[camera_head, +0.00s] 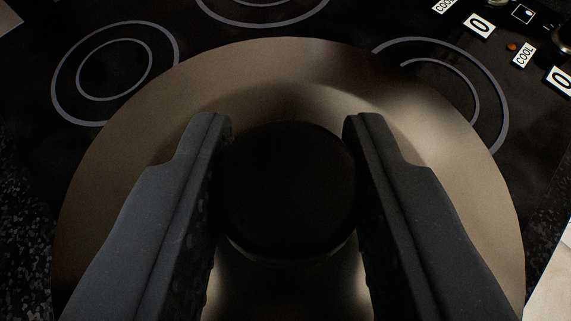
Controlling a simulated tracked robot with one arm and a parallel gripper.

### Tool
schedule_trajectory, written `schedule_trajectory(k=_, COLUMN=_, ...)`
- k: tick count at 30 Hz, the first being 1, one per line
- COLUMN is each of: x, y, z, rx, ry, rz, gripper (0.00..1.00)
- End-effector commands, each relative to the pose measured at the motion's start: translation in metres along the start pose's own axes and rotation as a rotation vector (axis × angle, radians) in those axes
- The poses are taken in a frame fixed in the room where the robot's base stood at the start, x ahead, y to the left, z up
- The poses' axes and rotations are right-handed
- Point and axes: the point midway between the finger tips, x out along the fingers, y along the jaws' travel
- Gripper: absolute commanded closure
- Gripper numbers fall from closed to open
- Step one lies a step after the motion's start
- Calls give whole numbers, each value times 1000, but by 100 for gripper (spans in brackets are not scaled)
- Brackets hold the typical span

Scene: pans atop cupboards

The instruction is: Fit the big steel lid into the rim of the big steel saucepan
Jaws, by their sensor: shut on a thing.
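The big steel lid (300,75) fills the middle of the view, seen from above as a wide brushed disc. Its round black knob (288,185) stands at the centre. My gripper (288,130) is shut on the knob, one finger on each side. The lid covers part of a black cooktop. No big steel saucepan can be made out; anything under the lid is hidden. I cannot tell how high the lid is above the cooktop.
The black cooktop shows ring-marked burners at the left (115,75), top (262,8) and right (490,100). Controls with "COOL" and "0" labels (524,55) are at the upper right. Dark speckled counter (25,215) lies at the left edge.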

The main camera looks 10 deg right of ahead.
Motion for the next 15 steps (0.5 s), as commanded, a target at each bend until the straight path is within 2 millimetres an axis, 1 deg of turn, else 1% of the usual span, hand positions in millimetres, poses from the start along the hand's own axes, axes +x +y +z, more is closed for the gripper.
schedule_trajectory(k=15, x=5, y=0, z=10, rx=0, ry=1, rz=0, gripper=95)
